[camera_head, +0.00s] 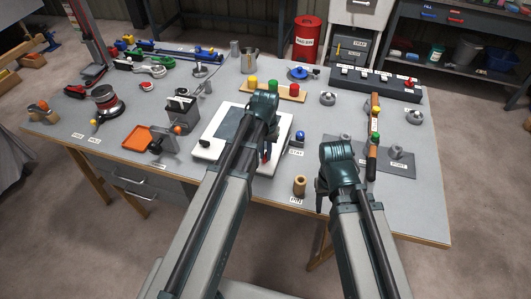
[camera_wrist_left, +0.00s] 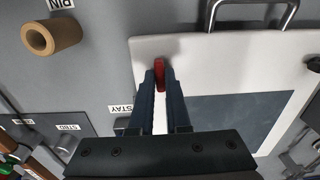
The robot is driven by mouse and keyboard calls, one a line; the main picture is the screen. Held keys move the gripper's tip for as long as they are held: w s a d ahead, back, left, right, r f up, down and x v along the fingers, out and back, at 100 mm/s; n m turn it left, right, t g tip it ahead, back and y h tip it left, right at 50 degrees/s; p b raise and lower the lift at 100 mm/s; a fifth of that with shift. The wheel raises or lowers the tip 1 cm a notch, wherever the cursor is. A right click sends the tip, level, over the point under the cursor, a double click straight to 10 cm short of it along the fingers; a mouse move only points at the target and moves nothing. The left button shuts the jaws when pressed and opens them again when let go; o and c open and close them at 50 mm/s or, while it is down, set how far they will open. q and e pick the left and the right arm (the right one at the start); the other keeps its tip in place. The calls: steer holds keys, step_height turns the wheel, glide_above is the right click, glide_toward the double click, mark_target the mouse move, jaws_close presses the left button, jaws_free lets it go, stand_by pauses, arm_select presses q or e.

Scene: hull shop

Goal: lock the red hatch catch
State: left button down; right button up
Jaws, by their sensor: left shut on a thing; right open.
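The white hatch panel (camera_head: 208,150) with a dark window lies on the bench; in the left wrist view its corner (camera_wrist_left: 190,50) fills the middle. The red hatch catch (camera_wrist_left: 159,75) sits near that corner, upright between my left fingertips. My left gripper (camera_wrist_left: 160,82) is shut on the catch; in the head view the gripper (camera_head: 266,152) is over the panel's right side, and only a sliver of red shows. My right gripper (camera_head: 325,190) is open at the front of the bench, right of the panel; its fingers are mostly hidden by its own wrist.
A tan ring (camera_head: 299,186) labelled PIN stands between my arms at the bench's front. A grey plate (camera_head: 398,153) with posts and a wooden-handled tool (camera_head: 372,150) lie to the right. A wooden block with coloured knobs (camera_head: 293,97) stands behind the panel. An orange tray (camera_head: 141,138) is left.

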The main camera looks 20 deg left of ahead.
stand_by(0.4)
arm_select(q)
steer(key=c, duration=0.9)
jaws_free()
steer(key=shift+r, duration=0.1)
step_height(320, 180, up, 14)
steer(key=p, duration=1.4)
steer(key=shift+f, duration=0.2)
steer(key=s+d+m, duration=0.1)
steer(key=s+d, duration=0.2)
steer(key=s, duration=0.1)
steer(key=s+d+f+m+b, duration=0.1)
steer(key=s+d, duration=0.3)
steer(key=s, duration=0.1)
steer(key=s+d+f+m+y+b, duration=0.1)
steer(key=s+d, duration=0.2)
steer(key=s, duration=0.2)
steer(key=shift+s+d+m, duration=0.25)
steer(key=shift+m, duration=0.05)
